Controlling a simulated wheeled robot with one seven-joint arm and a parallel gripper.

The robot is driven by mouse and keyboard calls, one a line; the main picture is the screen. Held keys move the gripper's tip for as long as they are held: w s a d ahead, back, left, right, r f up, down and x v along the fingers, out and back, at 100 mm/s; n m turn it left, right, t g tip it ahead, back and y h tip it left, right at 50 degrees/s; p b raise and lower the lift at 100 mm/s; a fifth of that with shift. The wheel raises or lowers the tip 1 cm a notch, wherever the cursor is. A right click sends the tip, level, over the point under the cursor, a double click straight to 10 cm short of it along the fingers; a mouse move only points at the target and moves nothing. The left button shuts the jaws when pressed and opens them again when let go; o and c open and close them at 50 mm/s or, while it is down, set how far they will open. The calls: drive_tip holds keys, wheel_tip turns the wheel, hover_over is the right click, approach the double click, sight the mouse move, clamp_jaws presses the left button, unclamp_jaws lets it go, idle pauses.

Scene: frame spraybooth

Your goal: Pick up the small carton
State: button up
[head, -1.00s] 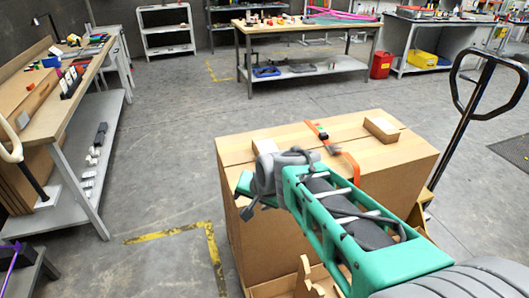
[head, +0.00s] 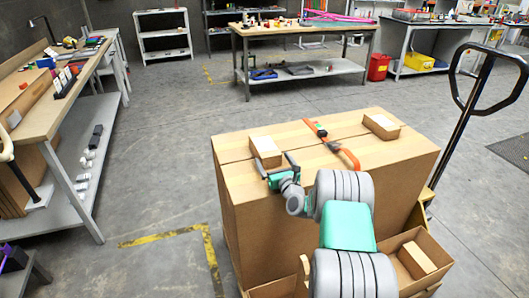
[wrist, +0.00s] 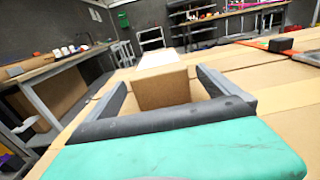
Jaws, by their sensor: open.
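A small brown carton (head: 265,150) with a pale top sits near the left end of a large cardboard box's top. In the wrist view the carton (wrist: 165,90) stands between my two fingers, with a visible gap at the right finger. My gripper (head: 277,165) is open at the near side of this carton and holds nothing. The open fingers also show in the wrist view (wrist: 157,82). Whether the left finger touches the carton is unclear. A similar small carton (head: 381,126) lies at the box's far right, and another (head: 415,258) is in an open tray.
The large box (head: 330,205) carries an orange clamp-like tool (head: 340,153) right of my gripper. A black pallet-jack handle (head: 470,100) rises at the right. A workbench (head: 45,110) stands left, another table (head: 300,27) at the back. The floor between is clear.

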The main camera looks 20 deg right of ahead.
sight(267, 147)
drive_tip(key=w, duration=0.7)
drive_tip(key=shift+w, duration=0.3)
drive_tip(key=shift+c, duration=0.2)
drive_tip(key=c, duration=1.8)
drive_tip(key=shift+r, duration=0.1)
drive_tip(key=shift+c, duration=0.6)
drive_tip(key=shift+r, duration=0.1)
